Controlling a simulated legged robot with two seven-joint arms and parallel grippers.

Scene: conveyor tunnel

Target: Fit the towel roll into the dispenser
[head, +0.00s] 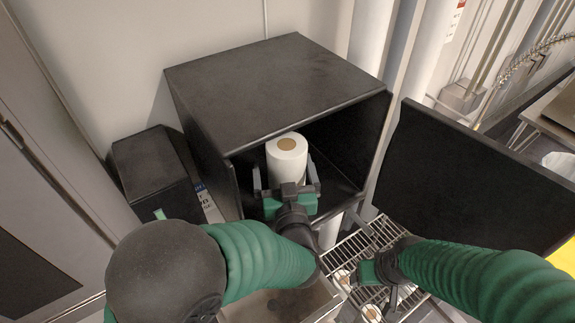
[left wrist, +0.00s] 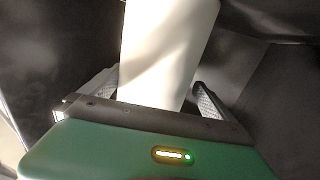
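The white towel roll (head: 287,158) stands upright inside the black dispenser box (head: 275,85), whose front is open. Its brown core end faces up. My left gripper (head: 286,172) reaches into the opening with its fingers apart, one on each side of the roll. In the left wrist view the roll (left wrist: 165,55) rises between the fingers, with a small gap at the right finger; contact at the left finger is unclear. The roll's lower end is hidden behind the gripper. My right gripper (head: 372,275) is low over a wire rack, its fingers mostly hidden.
The dispenser's black door (head: 470,180) stands swung open to the right. The wire rack (head: 350,250) below holds a few small rolls (head: 370,312). A smaller black box (head: 150,170) is on the left. Pale pipes (head: 372,40) run behind the dispenser.

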